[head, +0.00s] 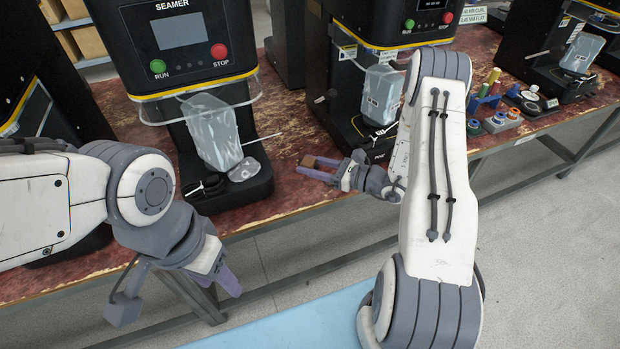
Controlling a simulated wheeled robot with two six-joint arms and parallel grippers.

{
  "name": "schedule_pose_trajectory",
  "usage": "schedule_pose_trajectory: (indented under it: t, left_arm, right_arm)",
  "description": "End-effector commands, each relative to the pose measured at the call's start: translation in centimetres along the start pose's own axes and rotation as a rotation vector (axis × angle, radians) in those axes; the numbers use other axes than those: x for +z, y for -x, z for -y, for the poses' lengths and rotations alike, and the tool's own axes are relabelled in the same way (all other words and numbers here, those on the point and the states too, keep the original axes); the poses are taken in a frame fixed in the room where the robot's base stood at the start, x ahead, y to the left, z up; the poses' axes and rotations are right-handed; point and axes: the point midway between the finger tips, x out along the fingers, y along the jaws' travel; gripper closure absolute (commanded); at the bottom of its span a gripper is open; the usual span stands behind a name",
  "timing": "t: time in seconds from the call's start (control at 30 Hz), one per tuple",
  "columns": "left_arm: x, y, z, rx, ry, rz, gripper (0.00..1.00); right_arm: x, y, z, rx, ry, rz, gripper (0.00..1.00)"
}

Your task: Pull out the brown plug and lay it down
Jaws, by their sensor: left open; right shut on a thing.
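My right gripper (309,168) is shut on a small brown block, the brown plug (310,160). It holds the plug near the table's front edge, between two seamer machines. No socket shows around the plug, and I cannot make out a cord on it. Whether the plug touches the table is too small to tell. My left gripper (228,282) is open and empty, pointing down in front of the table's front edge, well left of the plug.
A seamer machine (196,62) with a clear guard stands left of the plug; another (398,25) stands behind my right arm. The reddish table (285,112) has bare room between them. Coloured spools (494,76) stand at the right. A blue mat (305,325) lies on the floor.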

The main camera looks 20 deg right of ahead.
Motion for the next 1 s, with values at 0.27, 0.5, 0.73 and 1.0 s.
schedule_pose_trajectory:
  t: [0.27,0.5,0.73,1.0]
  left_arm:
    - [0.5,-9.6,0.7,0.000,-0.001,0.000,0.50]
    - [0.6,-12.2,0.9,0.000,-0.001,-0.001,0.50]
    - [0.6,-12.7,0.9,0.000,-0.001,-0.001,0.50]
    - [0.7,-14.4,1.0,0.000,-0.001,-0.001,0.50]
  right_arm:
    - [-5.4,-2.7,4.4,-0.157,-0.020,-0.084,1.00]
    - [-6.1,-3.6,6.1,-0.232,-0.041,-0.125,1.00]
    - [-6.5,-3.8,6.2,-0.242,-0.046,-0.132,1.00]
    - [-9.0,-4.2,6.2,-0.241,-0.047,-0.132,1.00]
